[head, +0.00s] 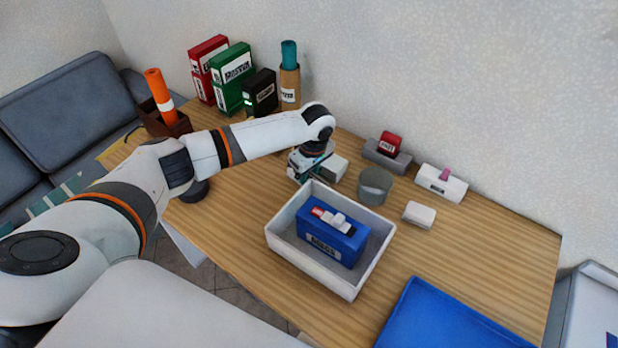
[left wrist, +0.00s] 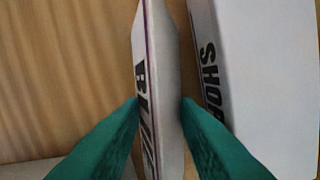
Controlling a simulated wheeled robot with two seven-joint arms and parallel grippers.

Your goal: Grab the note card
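In the head view the arm and gripper hide this card. A white box marked SHOP (left wrist: 255,80) stands just right of it. My right gripper is not in view.
The white tray (head: 287,250) holds a blue box (head: 325,236). A grey round container (head: 375,186) and small white block (head: 419,214) stand to the right. A blue tray (head: 450,322) lies at front right. Boxes (head: 232,78) and a brown cylinder (head: 290,88) stand at the back left.

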